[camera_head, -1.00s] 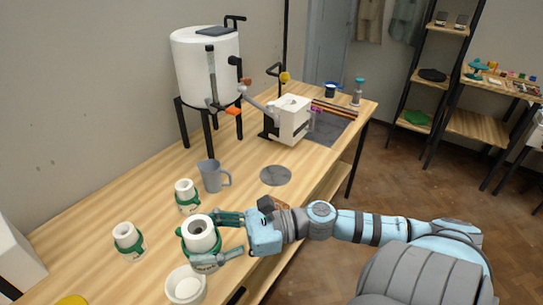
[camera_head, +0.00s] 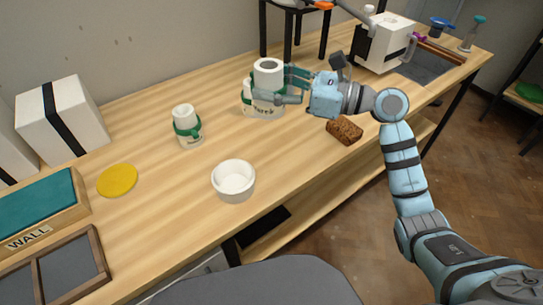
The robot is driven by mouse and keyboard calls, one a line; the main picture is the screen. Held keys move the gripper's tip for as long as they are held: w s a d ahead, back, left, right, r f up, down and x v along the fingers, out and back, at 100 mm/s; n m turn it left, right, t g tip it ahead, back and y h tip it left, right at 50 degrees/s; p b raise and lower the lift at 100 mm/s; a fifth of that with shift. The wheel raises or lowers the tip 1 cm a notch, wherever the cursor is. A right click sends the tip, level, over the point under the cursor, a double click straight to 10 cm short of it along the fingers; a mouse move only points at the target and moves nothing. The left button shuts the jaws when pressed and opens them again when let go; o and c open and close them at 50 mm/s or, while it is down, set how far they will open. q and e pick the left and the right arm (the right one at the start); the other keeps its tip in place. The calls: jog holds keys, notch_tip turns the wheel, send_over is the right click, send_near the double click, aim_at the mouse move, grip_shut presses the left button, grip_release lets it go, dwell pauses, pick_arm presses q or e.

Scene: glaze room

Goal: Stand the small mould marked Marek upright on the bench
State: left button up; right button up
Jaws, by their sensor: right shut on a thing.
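My right gripper (camera_head: 284,91) is shut on a white mould (camera_head: 268,67) with a green band, reaching it from the right. This mould is upright, with its round opening on top. Dark lettering on its lower front is small and partly readable, looking like "Marek". I cannot tell if its base touches the bench (camera_head: 150,220). A second banded mould (camera_head: 246,88) shows just behind its left side, mostly hidden. A third, smaller mould (camera_head: 187,128) with a green band stands upright to the left; its label is too small to read. My left gripper is out of view.
A white bowl (camera_head: 234,190) stands in front of the moulds. A brown sponge (camera_head: 345,130) lies right of them, near the front edge. A yellow disc (camera_head: 117,180), a white box (camera_head: 62,120) and a tray marked WALL (camera_head: 30,237) are at left. A white machine (camera_head: 385,43) stands at back right.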

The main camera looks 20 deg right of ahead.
notch_tip(320, 180, down, 15)
jog(key=b, duration=0.4)
jog(key=shift+d+f, duration=0.1)
jog(key=shift+f, duration=0.5)
jog(key=o, duration=1.4)
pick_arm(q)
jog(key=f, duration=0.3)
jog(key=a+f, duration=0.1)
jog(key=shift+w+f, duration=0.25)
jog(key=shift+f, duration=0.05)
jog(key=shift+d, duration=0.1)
